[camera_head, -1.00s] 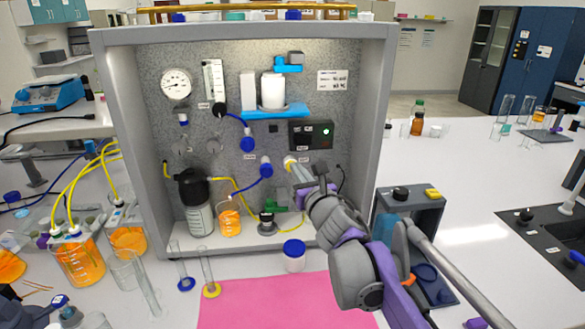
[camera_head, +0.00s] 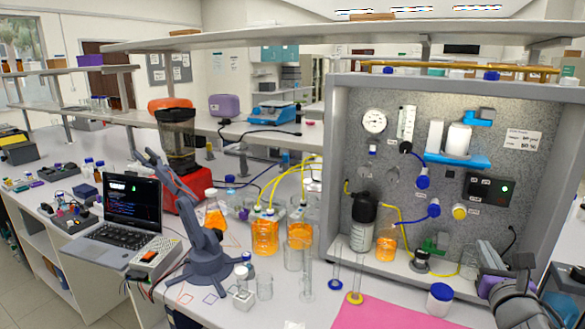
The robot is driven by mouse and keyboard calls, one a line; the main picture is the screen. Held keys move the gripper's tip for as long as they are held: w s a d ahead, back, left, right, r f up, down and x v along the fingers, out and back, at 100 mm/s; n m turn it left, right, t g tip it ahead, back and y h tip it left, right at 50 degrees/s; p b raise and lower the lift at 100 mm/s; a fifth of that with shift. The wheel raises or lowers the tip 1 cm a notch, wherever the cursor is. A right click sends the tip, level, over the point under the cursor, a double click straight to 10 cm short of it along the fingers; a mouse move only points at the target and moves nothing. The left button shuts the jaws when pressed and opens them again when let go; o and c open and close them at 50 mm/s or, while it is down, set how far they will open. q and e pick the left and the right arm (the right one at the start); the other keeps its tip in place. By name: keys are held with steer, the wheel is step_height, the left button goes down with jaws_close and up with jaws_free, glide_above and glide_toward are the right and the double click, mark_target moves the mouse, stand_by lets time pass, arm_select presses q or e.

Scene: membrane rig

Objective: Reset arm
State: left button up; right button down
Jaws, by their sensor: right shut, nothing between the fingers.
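My right gripper (camera_head: 489,256) shows at the lower right, in front of the rig's right side. It is shut with nothing between its fingers, and its arm runs down to the lower right corner. The membrane rig (camera_head: 340,140) is a grey open-fronted cabinet with a speckled back panel. A yellow round knob (camera_head: 459,211) on that panel is up and to the left of the gripper, apart from it. My left gripper is not in view.
A white jar with blue lid (camera_head: 439,301) stands near a pink mat (camera_head: 385,316) before the rig. Orange-filled beakers (camera_head: 265,238), a small bench arm (camera_head: 205,245) and a laptop (camera_head: 120,220) stand to the left. Tall cylinders (camera_head: 307,265) stand near the front.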

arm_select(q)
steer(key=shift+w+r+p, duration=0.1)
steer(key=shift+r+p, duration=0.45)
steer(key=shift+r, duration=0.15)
arm_select(e)
steer(key=s+a+f+m+g+y, duration=0.2)
steer(key=s+a+f+m+g, duration=0.2)
steer(key=s+a+f+m, duration=0.3)
steer(key=s+a+f+m+g+y, duration=0.1)
steer(key=s+a+f+m+g, duration=0.3)
steer(key=f+m, duration=0.9)
steer(key=s+a+f+m+g+y, duration=0.2)
steer(key=s+a+f+m+g, duration=0.1)
steer(key=s+a+f+m, duration=0.7)
steer(key=shift+s+a+f+m+g+y, duration=0.35)
steer(key=shift+s+a+m, duration=0.25)
steer(key=shift+s+m, duration=0.6)
